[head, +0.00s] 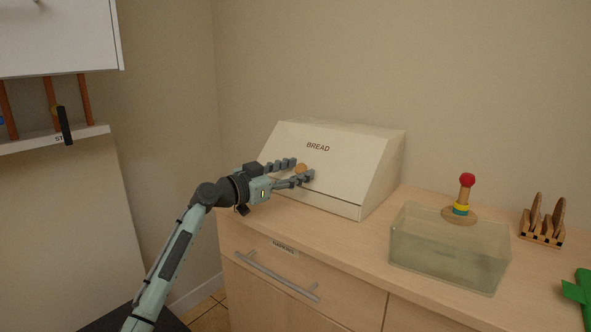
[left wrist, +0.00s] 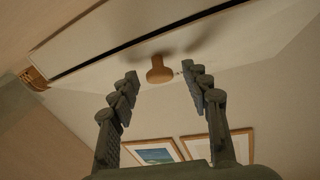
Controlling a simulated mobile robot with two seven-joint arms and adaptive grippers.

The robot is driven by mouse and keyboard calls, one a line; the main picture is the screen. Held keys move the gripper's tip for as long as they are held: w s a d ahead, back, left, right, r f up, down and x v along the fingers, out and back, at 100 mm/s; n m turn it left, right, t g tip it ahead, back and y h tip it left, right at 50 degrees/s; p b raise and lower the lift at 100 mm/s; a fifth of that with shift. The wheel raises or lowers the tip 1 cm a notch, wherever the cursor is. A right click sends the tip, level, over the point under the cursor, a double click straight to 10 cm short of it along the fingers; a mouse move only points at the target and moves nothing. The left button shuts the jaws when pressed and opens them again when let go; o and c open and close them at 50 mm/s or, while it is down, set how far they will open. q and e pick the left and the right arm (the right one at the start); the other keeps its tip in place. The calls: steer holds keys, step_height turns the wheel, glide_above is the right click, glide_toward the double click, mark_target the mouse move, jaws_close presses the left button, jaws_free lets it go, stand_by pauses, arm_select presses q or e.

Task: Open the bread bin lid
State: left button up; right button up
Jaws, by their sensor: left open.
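The cream bread bin (head: 335,140), marked BREAD, stands on the wooden counter with its sloping lid (head: 335,172) down. A round wooden knob (head: 301,168) sits on the lid; it also shows in the left wrist view as a knob (left wrist: 159,71) on a short stem. My left gripper (head: 301,169) is open in front of the lid. In the left wrist view its fingers (left wrist: 167,85) are spread to either side of the knob, which lies just beyond the tips and looks clear of them. My right gripper is in neither view.
A clear, greenish box (head: 445,250) stands on the counter (head: 375,235) at the right. Behind it are a ring stacker (head: 463,200) with a red ball and a wooden rack (head: 541,228). A drawer handle (head: 276,276) juts out below the bin. A white cabinet (head: 60,35) hangs upper left.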

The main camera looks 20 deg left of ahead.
arm_select(q)
jaws_close()
stand_by(0.3)
steer(key=shift+a, duration=0.1)
